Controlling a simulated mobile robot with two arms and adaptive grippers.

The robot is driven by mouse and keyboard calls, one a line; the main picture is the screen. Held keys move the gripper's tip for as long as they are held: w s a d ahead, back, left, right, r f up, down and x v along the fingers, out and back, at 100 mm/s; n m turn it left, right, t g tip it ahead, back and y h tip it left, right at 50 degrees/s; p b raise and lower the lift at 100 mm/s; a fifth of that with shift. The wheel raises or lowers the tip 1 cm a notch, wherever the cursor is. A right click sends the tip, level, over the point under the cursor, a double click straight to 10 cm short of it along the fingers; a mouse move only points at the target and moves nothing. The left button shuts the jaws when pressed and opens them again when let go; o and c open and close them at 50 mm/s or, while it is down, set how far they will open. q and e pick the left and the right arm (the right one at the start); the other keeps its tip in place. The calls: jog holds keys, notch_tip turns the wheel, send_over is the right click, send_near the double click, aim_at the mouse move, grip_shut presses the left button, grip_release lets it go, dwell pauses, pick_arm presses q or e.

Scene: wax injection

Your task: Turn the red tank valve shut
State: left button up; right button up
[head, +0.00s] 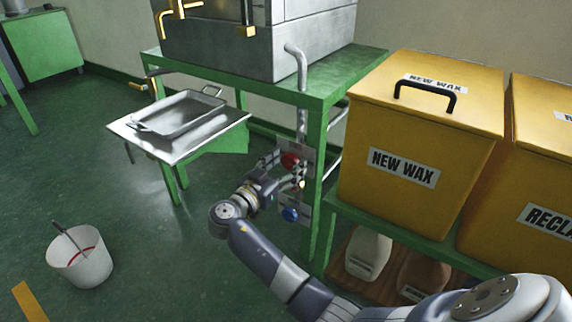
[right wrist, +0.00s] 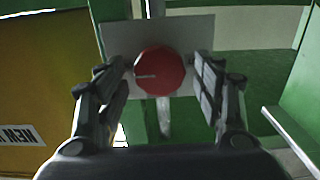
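The red tank valve (right wrist: 160,71) is a red many-sided knob on a pale plate (right wrist: 198,32). In the right wrist view it sits between the two fingers of my right gripper (right wrist: 164,85), which are spread with a gap on the right side; the left finger is close to the knob's edge. In the head view the red valve (head: 290,160) is on the green stand's front leg, with my right gripper (head: 283,175) right at it, partly covering it. My left gripper is not in view.
A blue knob (head: 290,214) sits below the red valve. A yellow NEW WAX bin (head: 415,150) stands close on the right. A metal tray (head: 180,112) rests on a plate to the left. A white bucket (head: 80,258) stands on open floor.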

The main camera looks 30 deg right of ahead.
jog(key=c, duration=0.9)
